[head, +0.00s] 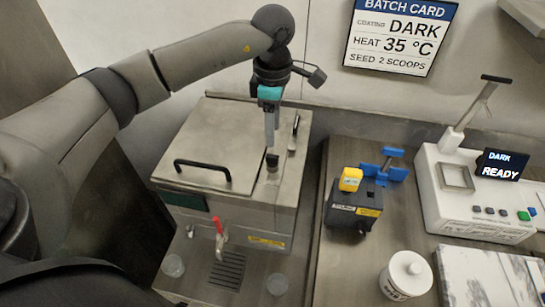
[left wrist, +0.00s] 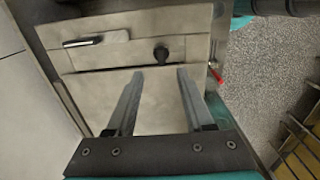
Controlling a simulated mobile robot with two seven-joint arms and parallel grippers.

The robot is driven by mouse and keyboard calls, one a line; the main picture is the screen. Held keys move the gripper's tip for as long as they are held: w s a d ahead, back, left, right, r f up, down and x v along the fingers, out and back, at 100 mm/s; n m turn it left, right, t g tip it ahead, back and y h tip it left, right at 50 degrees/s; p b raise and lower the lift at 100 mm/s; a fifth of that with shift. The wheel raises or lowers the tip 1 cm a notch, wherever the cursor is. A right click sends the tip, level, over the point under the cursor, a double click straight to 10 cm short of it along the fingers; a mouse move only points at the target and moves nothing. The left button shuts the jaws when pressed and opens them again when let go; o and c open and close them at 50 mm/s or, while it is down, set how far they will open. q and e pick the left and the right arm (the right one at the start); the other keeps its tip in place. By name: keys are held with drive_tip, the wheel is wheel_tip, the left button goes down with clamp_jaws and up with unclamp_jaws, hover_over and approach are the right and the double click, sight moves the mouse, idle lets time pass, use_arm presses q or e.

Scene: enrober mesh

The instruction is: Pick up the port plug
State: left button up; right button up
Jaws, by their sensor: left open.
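The port plug (head: 272,160) is a small dark knob standing on the steel top of the machine, to the right of the lid. It also shows in the left wrist view (left wrist: 161,54), just beyond the fingertips and roughly centred between them. My left gripper (head: 271,142) points down over the plug with its fingers apart. In the left wrist view the open fingers (left wrist: 160,74) hold nothing. I cannot tell the exact height gap between fingertips and plug. My right gripper is not in view.
The machine's lid (head: 225,140) has a black bar handle (head: 203,170). A red tap lever (head: 219,225) is on its front. To the right stand a black box with a yellow top (head: 350,180), a blue stand (head: 385,165), a white jar (head: 406,275) and a white device (head: 460,200).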

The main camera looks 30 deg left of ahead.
sight(273, 156)
use_arm(q)
wheel_tip(273, 156, down, 3)
drive_tip(key=shift+r, duration=0.1)
wheel_tip(273, 156, down, 4)
drive_tip(key=shift+s+f+p, duration=0.1)
drive_tip(key=shift+s+p, duration=0.05)
drive_tip(key=shift+p, duration=0.6)
drive_tip(key=shift+f, duration=0.6)
clamp_jaws()
